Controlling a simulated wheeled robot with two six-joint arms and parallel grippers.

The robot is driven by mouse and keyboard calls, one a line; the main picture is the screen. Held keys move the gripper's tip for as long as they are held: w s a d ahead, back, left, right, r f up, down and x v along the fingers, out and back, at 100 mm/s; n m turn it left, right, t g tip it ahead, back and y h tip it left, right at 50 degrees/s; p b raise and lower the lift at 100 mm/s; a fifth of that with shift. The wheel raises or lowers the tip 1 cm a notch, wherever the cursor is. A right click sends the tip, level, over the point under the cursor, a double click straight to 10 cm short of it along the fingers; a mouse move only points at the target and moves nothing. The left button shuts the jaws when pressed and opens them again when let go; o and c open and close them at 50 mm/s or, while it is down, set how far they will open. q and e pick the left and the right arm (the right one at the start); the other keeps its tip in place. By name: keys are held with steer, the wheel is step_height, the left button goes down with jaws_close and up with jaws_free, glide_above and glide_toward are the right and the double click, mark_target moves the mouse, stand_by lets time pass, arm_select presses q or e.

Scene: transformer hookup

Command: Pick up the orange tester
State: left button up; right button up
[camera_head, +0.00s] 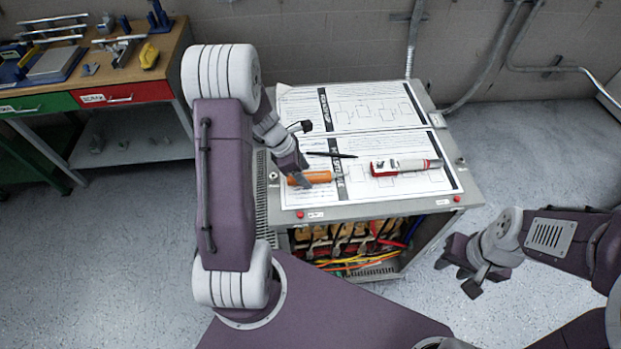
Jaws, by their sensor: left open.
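The orange tester (316,177) lies on the paper on top of the grey cabinet, near its left edge. My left gripper (299,179) is open at the tester's left end, with a finger close to or over it. The picture does not show whether it touches the tester. My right gripper (461,272) hangs over the floor to the right of the cabinet, away from the tester, with its fingers apart and nothing between them.
The cabinet's (350,211) open front shows coloured wires (358,262). A workbench (165,62) with tools stands at the back left.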

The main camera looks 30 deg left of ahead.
arm_select(q)
steer(key=shift+w+f, duration=0.25)
steer(key=shift+f, duration=0.3)
steer(key=shift+s+d+r, duration=0.1)
steer(key=c, duration=0.7)
jaws_close()
